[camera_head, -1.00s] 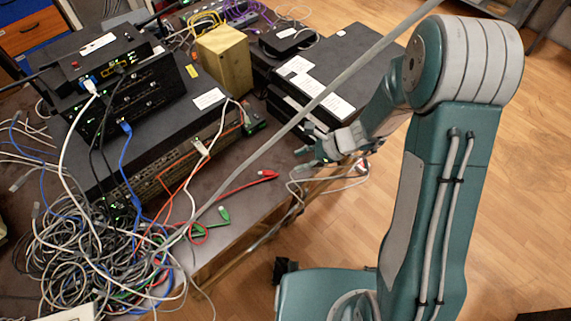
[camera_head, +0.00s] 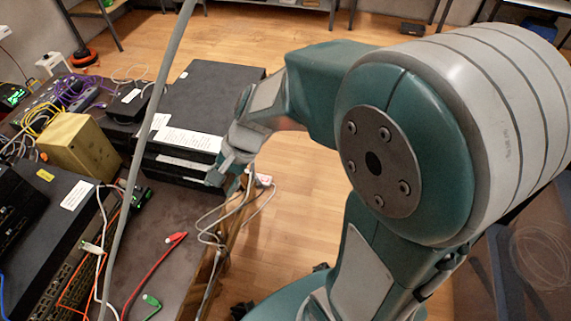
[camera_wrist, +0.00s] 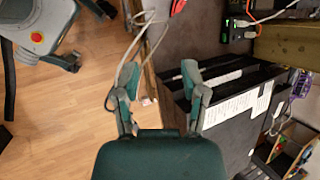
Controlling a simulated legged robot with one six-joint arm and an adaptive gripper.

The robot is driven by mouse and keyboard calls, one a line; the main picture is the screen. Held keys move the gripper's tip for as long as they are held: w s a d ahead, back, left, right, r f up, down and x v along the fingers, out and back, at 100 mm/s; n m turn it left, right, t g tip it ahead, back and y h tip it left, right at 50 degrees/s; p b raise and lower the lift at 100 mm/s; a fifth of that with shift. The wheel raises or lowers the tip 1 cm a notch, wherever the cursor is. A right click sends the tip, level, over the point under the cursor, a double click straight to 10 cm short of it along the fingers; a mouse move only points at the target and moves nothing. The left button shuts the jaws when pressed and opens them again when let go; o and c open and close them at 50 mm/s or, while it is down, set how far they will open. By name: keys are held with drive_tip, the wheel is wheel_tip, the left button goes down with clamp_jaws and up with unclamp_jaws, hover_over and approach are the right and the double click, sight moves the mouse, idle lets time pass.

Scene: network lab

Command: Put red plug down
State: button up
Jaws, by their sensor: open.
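The red plug (camera_head: 176,238) is on the end of a red cable that lies on the dark table top (camera_head: 190,207), close to the table's right edge. Part of the red plug also shows at the top edge of the wrist view (camera_wrist: 178,6). My gripper (camera_head: 222,175) is beyond the plug and to its right, near the table edge and beside the stacked black boxes. In the wrist view my gripper (camera_wrist: 158,78) has its two fingers spread, with nothing between them. The fingertips are small and partly hidden in the head view.
Stacked black boxes (camera_head: 205,85) with white labels stand by my gripper. A yellow block (camera_head: 80,147) and black network gear (camera_head: 50,215) are at left. A green plug (camera_head: 151,300) lies near the red cable. Grey cables (camera_head: 232,212) hang over the table edge. Wooden floor (camera_head: 290,200) is open at right.

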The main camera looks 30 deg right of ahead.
drive_tip(key=s+d+r+n+t+h, duration=0.5)
drive_tip(key=s+d+r+n, duration=0.3)
drive_tip(key=s+d+r, duration=0.2)
drive_tip(key=shift+r+h, duration=0.6)
drive_tip(key=shift+r, duration=0.2)
idle(0.8)
